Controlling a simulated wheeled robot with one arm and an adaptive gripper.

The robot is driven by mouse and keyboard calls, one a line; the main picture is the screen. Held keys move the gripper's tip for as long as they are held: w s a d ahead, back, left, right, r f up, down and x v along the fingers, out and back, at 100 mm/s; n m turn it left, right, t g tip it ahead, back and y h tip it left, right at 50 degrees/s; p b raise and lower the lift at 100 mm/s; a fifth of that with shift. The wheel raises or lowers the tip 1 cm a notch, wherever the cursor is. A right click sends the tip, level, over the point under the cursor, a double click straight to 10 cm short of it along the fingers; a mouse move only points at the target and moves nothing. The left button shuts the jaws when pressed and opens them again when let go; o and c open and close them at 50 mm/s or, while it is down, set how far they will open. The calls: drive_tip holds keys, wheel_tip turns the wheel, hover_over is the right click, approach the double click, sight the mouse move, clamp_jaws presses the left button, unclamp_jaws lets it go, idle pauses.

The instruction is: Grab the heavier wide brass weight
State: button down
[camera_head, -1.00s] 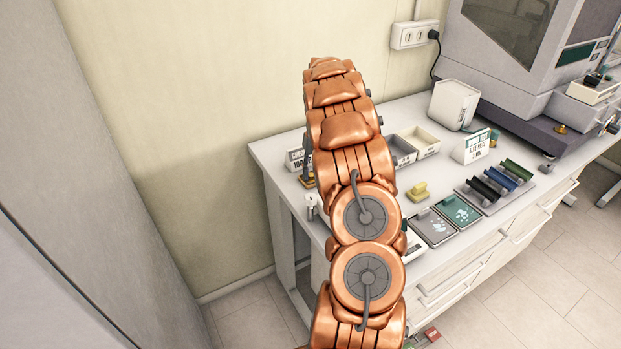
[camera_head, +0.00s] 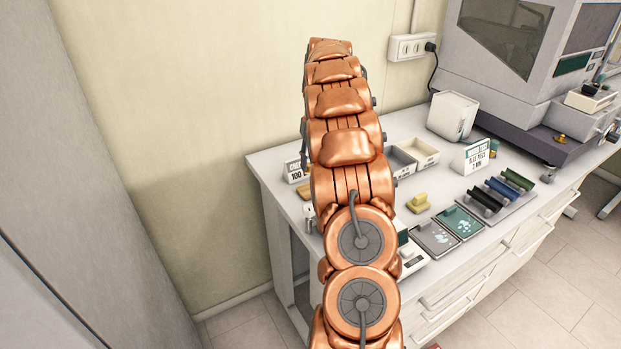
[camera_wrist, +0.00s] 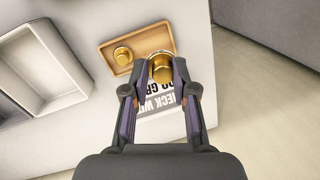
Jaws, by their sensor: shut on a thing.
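In the wrist view, my gripper (camera_wrist: 160,72) is shut on a wide brass weight (camera_wrist: 160,67), which sits between its two fingertips. A smaller brass weight (camera_wrist: 122,55) stands in a shallow wooden tray (camera_wrist: 151,37) just beyond. The held weight overlaps the tray's near edge in this view; I cannot tell how high it is above it.
A printed sign (camera_wrist: 160,97) stands below the gripper, partly hidden by the fingers. The white bench (camera_head: 270,160) ends at the right in the wrist view. A yellow block (camera_head: 418,203) and a roller rack (camera_head: 497,200) stand right of my arm.

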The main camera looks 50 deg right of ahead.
drive_tip(key=shift+r, duration=1.05)
